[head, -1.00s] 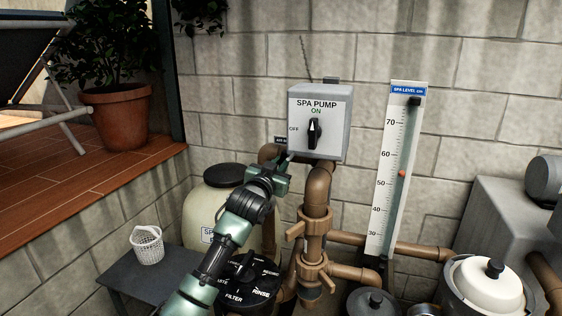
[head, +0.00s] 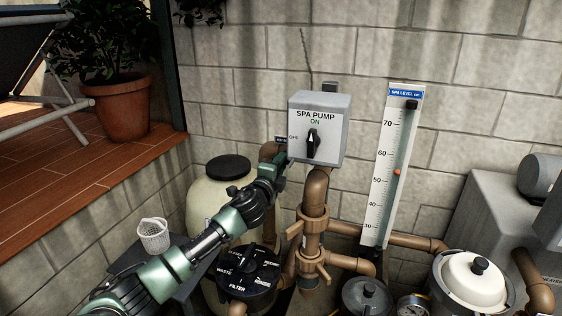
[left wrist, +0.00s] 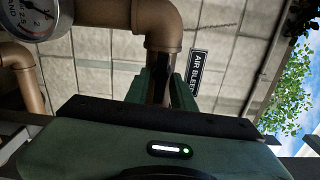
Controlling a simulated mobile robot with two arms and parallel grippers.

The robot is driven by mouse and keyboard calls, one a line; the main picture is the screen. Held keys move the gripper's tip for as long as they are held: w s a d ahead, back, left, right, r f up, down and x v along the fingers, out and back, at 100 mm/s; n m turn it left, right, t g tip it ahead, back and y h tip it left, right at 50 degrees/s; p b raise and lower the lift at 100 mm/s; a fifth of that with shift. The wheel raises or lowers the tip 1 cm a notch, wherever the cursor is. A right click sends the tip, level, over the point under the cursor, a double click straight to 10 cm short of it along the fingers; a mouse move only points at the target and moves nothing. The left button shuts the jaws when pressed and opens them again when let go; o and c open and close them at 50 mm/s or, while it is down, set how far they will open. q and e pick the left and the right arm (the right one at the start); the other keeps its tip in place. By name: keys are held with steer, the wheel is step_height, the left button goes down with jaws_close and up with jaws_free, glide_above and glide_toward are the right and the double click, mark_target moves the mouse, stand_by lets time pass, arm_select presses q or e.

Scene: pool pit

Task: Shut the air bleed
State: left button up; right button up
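A small dark label reading AIR BLEED (left wrist: 196,72) shows in the left wrist view, right of my fingertips. Its dark edge also shows in the head view (head: 281,139), left of the SPA PUMP box. My left gripper (head: 280,160) is raised close to that label, below and left of the box. In the left wrist view its two green fingers (left wrist: 163,88) stand apart, with a brown pipe (left wrist: 161,62) showing between and beyond them. I cannot make out a bleed handle, and I cannot tell whether the fingers touch anything. My right gripper is not in view.
The SPA PUMP switch box (head: 319,128) is close right of my gripper. Brown pipes and a valve (head: 312,235) stand below it. A black multiport valve (head: 248,270) and cream tank (head: 210,190) are under my left arm. A level gauge (head: 391,165) is further right.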

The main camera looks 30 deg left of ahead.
arm_select(q)
steer(key=shift+o, duration=0.7)
steer(key=p+v, duration=0.1)
steer(key=v, duration=0.6)
